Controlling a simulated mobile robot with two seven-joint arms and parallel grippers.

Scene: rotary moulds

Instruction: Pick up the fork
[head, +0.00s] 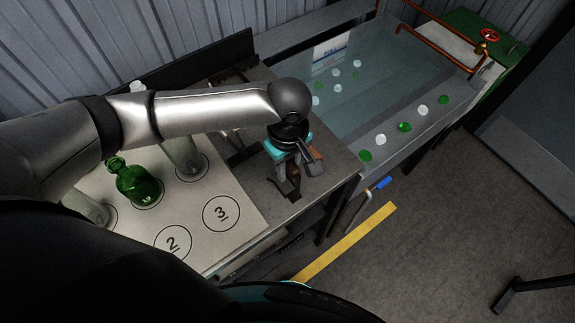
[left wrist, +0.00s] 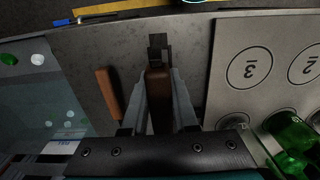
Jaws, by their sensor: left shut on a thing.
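My left gripper (head: 287,172) is over the grey worktop, right of the numbered board. In the left wrist view my left gripper (left wrist: 160,100) is shut on the brown handle of the fork (left wrist: 158,90), with a finger on each side. The fork's dark metal end (left wrist: 158,46) sticks out past the fingertips. In the head view the fork's dark part (head: 291,190) shows just below the gripper. I cannot tell whether it touches the worktop. My right gripper is not in view.
Another brown handle (left wrist: 108,94) lies close beside the gripper. A green bottle (head: 137,184) and clear glassware (head: 184,155) stand on the pale numbered board (head: 200,238). A water tank (head: 380,62) with green and white discs is behind right. A blue-handled tool (head: 382,183) is at the worktop's right edge.

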